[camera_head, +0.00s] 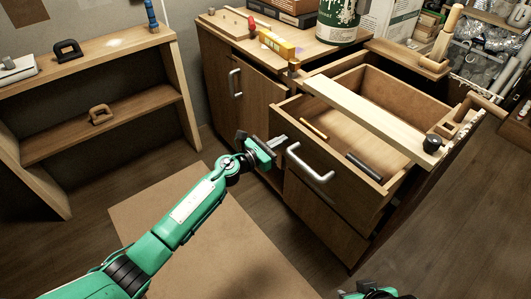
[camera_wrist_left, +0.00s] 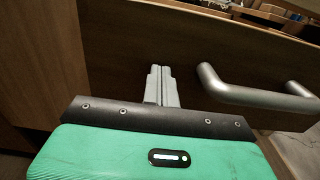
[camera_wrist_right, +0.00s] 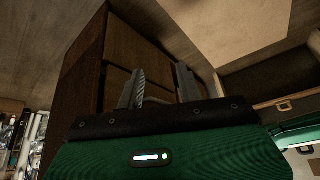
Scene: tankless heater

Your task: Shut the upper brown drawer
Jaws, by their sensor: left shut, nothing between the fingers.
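The upper brown drawer (camera_head: 330,140) stands pulled out of the wooden cabinet in the head view. A yellow stick (camera_head: 313,129) and a dark cylinder (camera_head: 365,167) lie inside it. Its silver bar handle (camera_head: 308,163) is on the front face, and also shows in the left wrist view (camera_wrist_left: 255,97). My left gripper (camera_head: 281,141) is shut and empty at the left part of the drawer front. In the left wrist view its fingertips (camera_wrist_left: 160,72) point at the face, left of the handle; contact is unclear. My right gripper (camera_wrist_right: 160,82) is open and empty, low before the cabinet.
A pale plank (camera_head: 370,118) spans above the open drawer, with a black knob (camera_head: 432,143) near its end. A closed cabinet door (camera_head: 240,95) is left of the drawer. A low shelf (camera_head: 90,115) stands at left.

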